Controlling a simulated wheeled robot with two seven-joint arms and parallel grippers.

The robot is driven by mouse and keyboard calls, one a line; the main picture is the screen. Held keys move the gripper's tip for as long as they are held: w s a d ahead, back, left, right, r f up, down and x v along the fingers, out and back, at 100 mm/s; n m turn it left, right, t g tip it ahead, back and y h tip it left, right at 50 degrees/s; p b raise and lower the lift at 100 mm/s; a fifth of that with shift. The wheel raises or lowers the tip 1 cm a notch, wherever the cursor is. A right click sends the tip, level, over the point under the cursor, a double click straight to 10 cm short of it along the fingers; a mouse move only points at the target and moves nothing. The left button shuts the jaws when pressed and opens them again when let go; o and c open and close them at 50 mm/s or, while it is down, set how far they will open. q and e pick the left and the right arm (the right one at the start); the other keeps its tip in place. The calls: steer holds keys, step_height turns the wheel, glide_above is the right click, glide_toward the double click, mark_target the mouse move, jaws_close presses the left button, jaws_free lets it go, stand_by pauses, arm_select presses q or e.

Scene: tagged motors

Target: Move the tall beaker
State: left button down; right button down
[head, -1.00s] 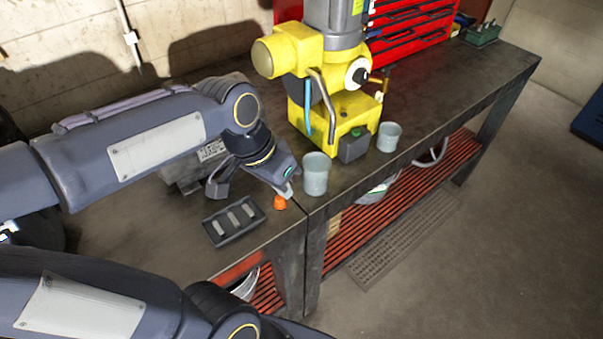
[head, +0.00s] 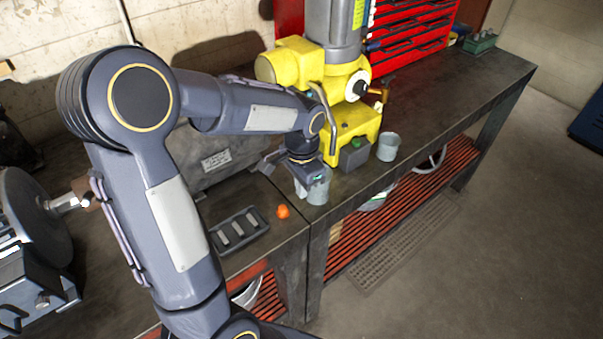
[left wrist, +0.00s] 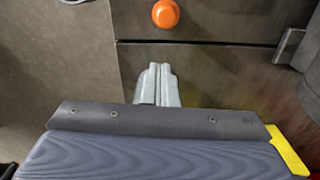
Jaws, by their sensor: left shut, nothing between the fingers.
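The tall grey beaker (head: 319,191) stands on the dark workbench near its front edge in the head view. My left gripper (head: 302,188) is in front of it and hides much of its upper part. I cannot tell whether they touch. In the left wrist view the fingers of my left gripper (left wrist: 158,72) are together with nothing between them, and no beaker can be made out there. A shorter grey beaker (head: 388,147) stands further right. My right gripper is out of view.
An orange knob-like object (head: 283,211) and a dark tray (head: 256,229) with several small bars lie left of the tall beaker. It also shows in the left wrist view (left wrist: 166,13). A yellow machine (head: 345,118) stands behind. The bench's right stretch is mostly clear.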

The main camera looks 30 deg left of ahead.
arm_select(q)
steer(key=shift+f, duration=0.7)
steer(key=shift+w+d, duration=0.25)
steer(key=shift+w, duration=0.25)
steer(key=shift+w+d, duration=0.25)
steer(key=shift+w, duration=0.25)
steer(key=shift+s, duration=0.1)
steer(key=shift+r, duration=0.15)
